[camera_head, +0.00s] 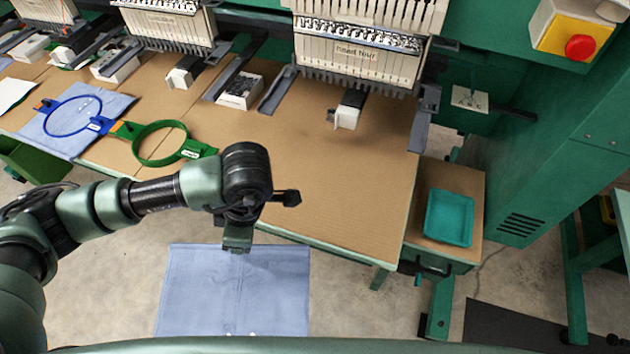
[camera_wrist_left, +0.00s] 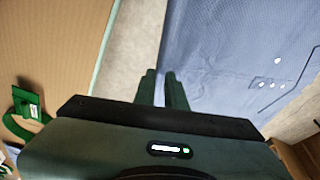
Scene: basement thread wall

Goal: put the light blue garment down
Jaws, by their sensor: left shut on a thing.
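The light blue garment (camera_head: 235,295) hangs from my left gripper (camera_head: 237,246), in front of the table's front edge and over the floor. The gripper is shut on the garment's upper edge. In the left wrist view, the two dark green fingers (camera_wrist_left: 163,88) are close together at the edge of the blue cloth (camera_wrist_left: 230,50), which has a few white spots and a dark line. The lower end of the garment is cut off or hidden at the bottom of the head view. My right gripper is not in view.
The brown worktable (camera_head: 330,190) has free room at its right front. A green hoop (camera_head: 160,143) and a blue hoop (camera_head: 73,115) on another light blue cloth (camera_head: 45,128) lie at the left. Embroidery heads (camera_head: 360,50) stand behind. A teal tray (camera_head: 449,217) sits on a side stand.

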